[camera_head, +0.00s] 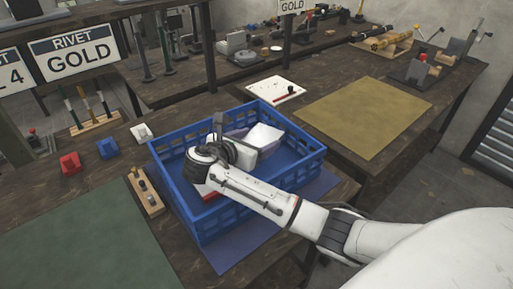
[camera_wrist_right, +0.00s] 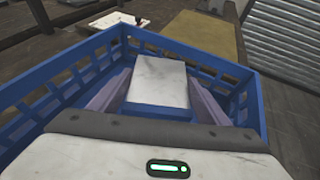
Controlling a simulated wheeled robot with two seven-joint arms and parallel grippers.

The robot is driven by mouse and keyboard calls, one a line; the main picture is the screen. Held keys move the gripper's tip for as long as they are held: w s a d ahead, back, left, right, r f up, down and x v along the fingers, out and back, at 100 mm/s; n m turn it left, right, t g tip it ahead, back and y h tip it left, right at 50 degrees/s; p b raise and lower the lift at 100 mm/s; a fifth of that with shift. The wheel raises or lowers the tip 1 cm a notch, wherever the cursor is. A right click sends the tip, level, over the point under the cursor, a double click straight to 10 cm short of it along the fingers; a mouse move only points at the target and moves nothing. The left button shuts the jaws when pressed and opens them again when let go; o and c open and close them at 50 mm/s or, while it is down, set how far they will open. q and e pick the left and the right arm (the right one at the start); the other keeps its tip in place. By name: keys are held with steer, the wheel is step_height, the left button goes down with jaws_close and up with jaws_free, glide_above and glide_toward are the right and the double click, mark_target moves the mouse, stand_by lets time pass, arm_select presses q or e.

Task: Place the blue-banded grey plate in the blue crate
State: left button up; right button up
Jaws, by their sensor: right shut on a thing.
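The blue crate (camera_head: 176,192) stands on a blue mat at the table's edge; its walls also show in the right wrist view (camera_wrist_right: 62,88). My right gripper (camera_head: 240,140) reaches down inside the crate walls and is shut on a pale grey plate (camera_head: 265,136). In the right wrist view the plate (camera_wrist_right: 158,82) sits between the two purplish fingers. Blue shows just below it there, but I cannot tell whether that is its band or the crate. Whether the plate touches the crate floor is hidden. My left gripper is not in view.
A red-and-white piece (camera_head: 207,193) lies in the crate, partly under my right arm. A wooden peg block (camera_head: 146,192), blue (camera_head: 107,148) and red (camera_head: 70,163) blocks stand left of the crate. An olive mat (camera_head: 365,115) lies clear on the table behind right.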

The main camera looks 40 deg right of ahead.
step_height(320, 180, down, 2)
steer(key=shift+f, duration=0.2)
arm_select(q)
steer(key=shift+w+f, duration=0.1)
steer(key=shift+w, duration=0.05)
arm_select(e)
steer(key=shift+w, duration=0.1)
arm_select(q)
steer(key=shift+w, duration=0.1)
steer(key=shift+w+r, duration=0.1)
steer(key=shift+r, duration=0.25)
arm_select(e)
steer(key=shift+f, duration=0.6)
steer(key=o, duration=1.6)
steer(key=shift+f, duration=0.1)
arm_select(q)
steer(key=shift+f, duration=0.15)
